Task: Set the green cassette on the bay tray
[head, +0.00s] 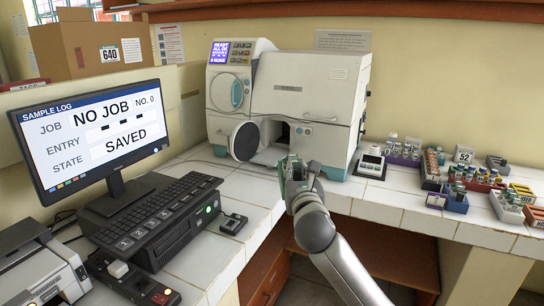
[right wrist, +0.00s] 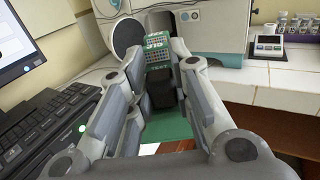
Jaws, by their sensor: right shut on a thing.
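My right gripper (head: 293,168) is in front of the incubator (head: 308,90), just below its open bay. In the right wrist view its fingers (right wrist: 163,75) are closed around the green cassette (right wrist: 158,54), which has a gridded face and a dark part nearer the camera. In the head view the cassette is mostly hidden by the gripper. The bay opening (head: 283,133) is dark inside, and its round door (head: 245,141) stands swung open to the left. The bay tray cannot be made out clearly behind the gripper. My left gripper is not in view.
A monitor (head: 95,125) reads NO JOB and SAVED; a keyboard (head: 150,212) lies before it. A small device (head: 371,160) stands right of the incubator. Racks of vials (head: 455,197) fill the right counter. White tiles (head: 255,190) left of the gripper are mostly clear.

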